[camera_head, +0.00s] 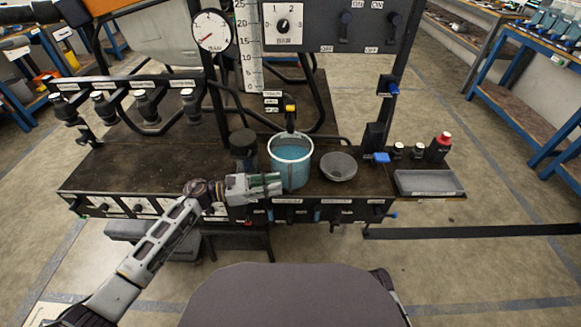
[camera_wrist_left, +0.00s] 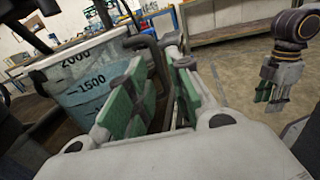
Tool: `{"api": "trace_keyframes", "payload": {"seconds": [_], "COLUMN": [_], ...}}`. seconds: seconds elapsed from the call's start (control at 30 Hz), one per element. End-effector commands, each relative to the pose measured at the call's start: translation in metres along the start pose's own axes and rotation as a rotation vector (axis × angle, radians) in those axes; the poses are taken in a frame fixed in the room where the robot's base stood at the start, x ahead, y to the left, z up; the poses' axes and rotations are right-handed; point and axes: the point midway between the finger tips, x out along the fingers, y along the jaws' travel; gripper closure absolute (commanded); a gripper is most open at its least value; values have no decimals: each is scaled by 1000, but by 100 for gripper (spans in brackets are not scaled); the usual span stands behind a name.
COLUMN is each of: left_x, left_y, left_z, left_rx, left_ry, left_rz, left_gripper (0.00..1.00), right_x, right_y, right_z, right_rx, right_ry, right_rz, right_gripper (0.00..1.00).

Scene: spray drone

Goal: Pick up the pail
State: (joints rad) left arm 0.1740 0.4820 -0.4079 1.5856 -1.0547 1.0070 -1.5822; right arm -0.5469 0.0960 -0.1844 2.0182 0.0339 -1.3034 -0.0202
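The pail (camera_head: 291,165) is a clear container with blue liquid, standing upright on the dark bench under a tap. In the left wrist view the pail (camera_wrist_left: 85,85) is close at the left, with 2000 and 1500 marks. A dark handle (camera_wrist_left: 146,42) sticks out from its rim towards my fingers. My left gripper (camera_head: 268,185) is at the pail's front left. In the wrist view its green-padded fingers (camera_wrist_left: 160,95) are apart, with the handle's end near or between them; contact is unclear. My right gripper (camera_wrist_left: 271,93) hangs empty at the right of the wrist view, its fingers apart.
A dark bowl (camera_head: 338,167) sits right of the pail. A dark cylinder (camera_head: 243,145) stands at its left. The tap (camera_head: 290,115) hangs above the pail. A grey tray (camera_head: 428,182) and red button (camera_head: 444,139) are at the bench's right. The bench's left top is mostly clear.

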Motion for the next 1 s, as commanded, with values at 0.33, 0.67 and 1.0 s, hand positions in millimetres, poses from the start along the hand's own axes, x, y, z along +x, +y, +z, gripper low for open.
{"api": "trace_keyframes", "payload": {"seconds": [0.33,0.67,1.0], "left_x": [3,20,52], "left_y": [0,1,2], "left_z": [0,-1,-3], "left_rx": [0,0,0], "left_ry": [1,-2,-1], "left_rz": [0,-2,-1], "left_gripper": [79,79,79], "right_x": [-2,-1,-5], "right_y": [0,0,0], "right_z": [-1,-1,-5], "right_rx": [0,0,0], "right_ry": [3,3,14], "right_rz": [0,0,-1], "right_gripper": [60,60,60]}}
